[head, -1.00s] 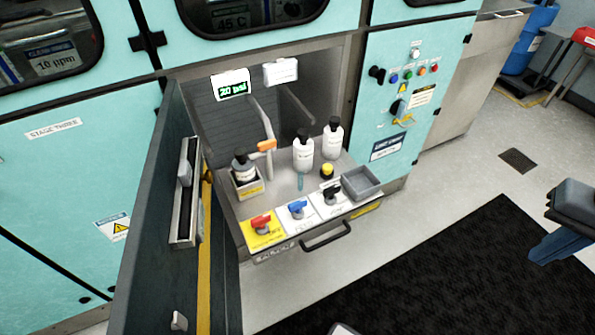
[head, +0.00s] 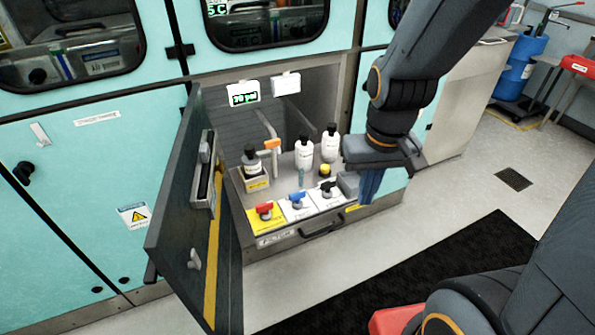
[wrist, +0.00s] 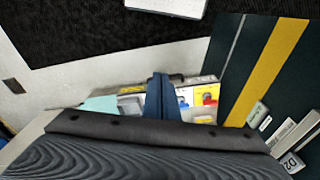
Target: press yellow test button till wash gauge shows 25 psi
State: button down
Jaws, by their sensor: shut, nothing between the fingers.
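The yellow button (head: 325,170) stands upright on the pulled-out drawer, behind the black-handled valve. The gauge display (head: 244,92) hangs at the recess's back left and shows green digits in psi; they are blurred and I cannot read them surely. My gripper (head: 369,190) points down in front of the drawer's right end, right of the button and apart from it. Its blue fingers are together and empty. In the wrist view, the shut fingers (wrist: 163,95) cover part of the drawer, and I cannot make out the button there.
Red (head: 264,209), blue (head: 297,200) and black (head: 327,189) valve handles line the drawer front. White bottles (head: 304,153) stand behind. A grey tray (head: 348,184) is partly hidden by my gripper. An open dark door (head: 180,215) bounds the left.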

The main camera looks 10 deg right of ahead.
jog(key=shift+a, duration=0.1)
jog(key=n+t+y+p, duration=0.5)
jog(key=n+t+p, duration=0.2)
jog(key=n, duration=0.8)
send_over(328, 168)
notch_tip(328, 168, down, 10)
jog(key=f, duration=0.1)
jog(key=shift+s+r, duration=0.1)
jog(key=shift+r, duration=0.15)
jog(key=shift+f+b, duration=2.8)
jog(key=shift+f, duration=1.6)
